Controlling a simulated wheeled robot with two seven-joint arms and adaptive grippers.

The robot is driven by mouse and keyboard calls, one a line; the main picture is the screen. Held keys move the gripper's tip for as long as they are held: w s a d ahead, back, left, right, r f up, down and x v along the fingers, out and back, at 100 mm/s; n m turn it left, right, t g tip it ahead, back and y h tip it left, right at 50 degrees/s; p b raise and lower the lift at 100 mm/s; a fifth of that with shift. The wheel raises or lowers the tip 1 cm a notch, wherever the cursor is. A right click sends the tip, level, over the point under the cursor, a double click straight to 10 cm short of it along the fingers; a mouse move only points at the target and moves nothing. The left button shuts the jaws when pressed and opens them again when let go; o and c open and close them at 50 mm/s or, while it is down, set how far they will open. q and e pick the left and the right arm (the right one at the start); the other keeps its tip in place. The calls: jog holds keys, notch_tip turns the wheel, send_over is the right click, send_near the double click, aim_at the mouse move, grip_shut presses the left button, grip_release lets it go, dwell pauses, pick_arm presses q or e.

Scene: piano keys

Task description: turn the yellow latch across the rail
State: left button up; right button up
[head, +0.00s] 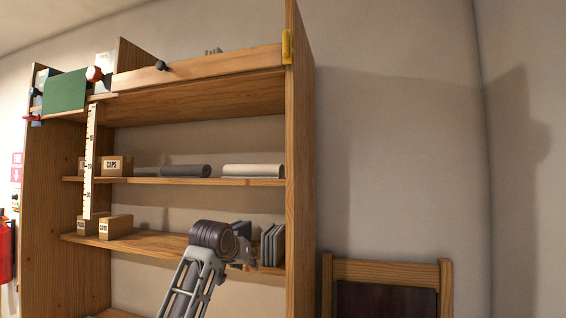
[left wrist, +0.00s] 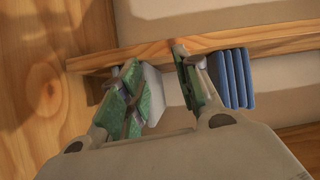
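The yellow latch (head: 287,46) is at the top right of the wooden shelf unit in the head view. It stands upright on the edge of the right side panel, at the right end of the wooden rail (head: 220,60). My left gripper (head: 247,257) is far below the latch, in front of the lower shelf near the upright books. In the left wrist view its green-padded fingers (left wrist: 156,64) are apart, with nothing visibly held. The latch is not in the left wrist view. My right gripper is in neither view.
Grey-blue books (head: 272,245) stand beside my left gripper; they also show in the left wrist view (left wrist: 234,78). The right side panel (head: 300,150) rises beside them. Rolled cloths (head: 252,171) lie on the middle shelf. A chair (head: 390,272) stands at right.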

pick_arm(q)
jog(key=s+d+r+t, duration=0.1)
jog(key=s+r, duration=0.2)
jog(key=r, duration=0.8)
jog(key=s+d+r+t+h, duration=0.1)
jog(key=s+d+r, duration=0.15)
jog(key=r, duration=0.85)
jog(key=s+d+r+t, duration=0.1)
jog(key=s+r, duration=0.2)
jog(key=r, duration=0.8)
jog(key=m+t+h, duration=0.1)
jog(key=m+t, duration=0.1)
jog(key=t, duration=0.1)
send_near(285, 39)
jog(key=v, duration=0.5)
jog(key=shift+a, duration=0.1)
jog(key=shift+w, duration=0.1)
jog(key=shift+p+x, duration=2.45)
jog(key=shift+x, duration=4.4)
